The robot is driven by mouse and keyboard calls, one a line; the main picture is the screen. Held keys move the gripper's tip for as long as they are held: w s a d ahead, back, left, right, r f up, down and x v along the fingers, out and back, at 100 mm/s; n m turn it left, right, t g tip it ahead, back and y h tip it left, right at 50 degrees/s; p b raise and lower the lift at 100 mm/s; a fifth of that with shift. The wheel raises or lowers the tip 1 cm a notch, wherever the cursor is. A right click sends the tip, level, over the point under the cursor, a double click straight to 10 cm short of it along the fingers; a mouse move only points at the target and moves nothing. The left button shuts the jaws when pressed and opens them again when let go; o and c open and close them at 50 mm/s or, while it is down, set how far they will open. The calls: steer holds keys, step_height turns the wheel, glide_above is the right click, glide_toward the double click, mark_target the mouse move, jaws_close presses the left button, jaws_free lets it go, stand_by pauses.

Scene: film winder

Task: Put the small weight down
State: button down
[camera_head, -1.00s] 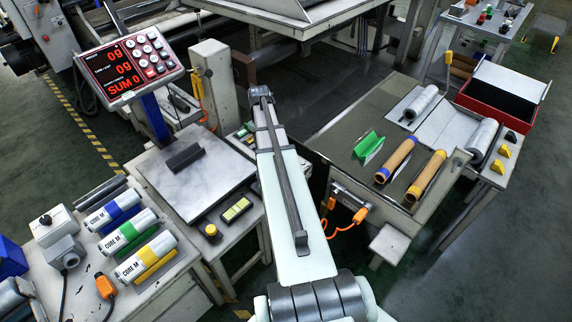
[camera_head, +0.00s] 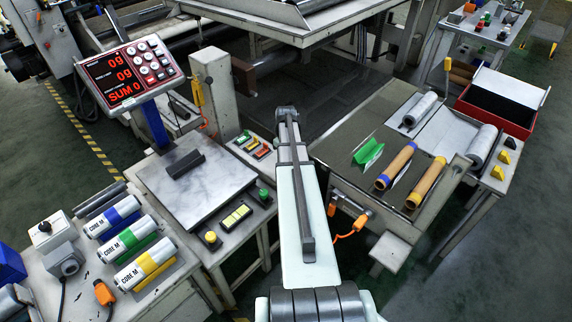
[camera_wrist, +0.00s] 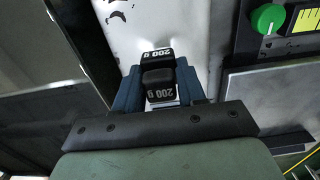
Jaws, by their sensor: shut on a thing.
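A small dark weight marked "200 g" (camera_wrist: 158,80) shows in the wrist view between the blue fingers of my gripper (camera_wrist: 159,72). My gripper is shut on it and holds it over a worn white surface (camera_wrist: 165,22). I cannot tell whether the weight touches that surface. In the head view my arm hides the fingers and the weight. The scale display (camera_head: 122,80) reads 0g, 0g and SUM 0.
A green knob (camera_wrist: 268,18) and yellow buttons (camera_wrist: 306,20) lie to the right in the wrist view. Three "CORE M" rolls (camera_head: 143,267) lie at the lower left. A table with a green piece (camera_head: 368,152) and two brown tubes (camera_head: 398,163) is to the right.

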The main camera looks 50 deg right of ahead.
steer(key=shift+f, duration=2.25)
steer(key=c, duration=0.7)
jaws_free()
steer(key=shift+f, duration=0.15)
steer(key=shift+o, duration=0.2)
step_height(320, 180, up, 12)
steer(key=shift+r, duration=0.15)
steer(key=shift+a, duration=0.1)
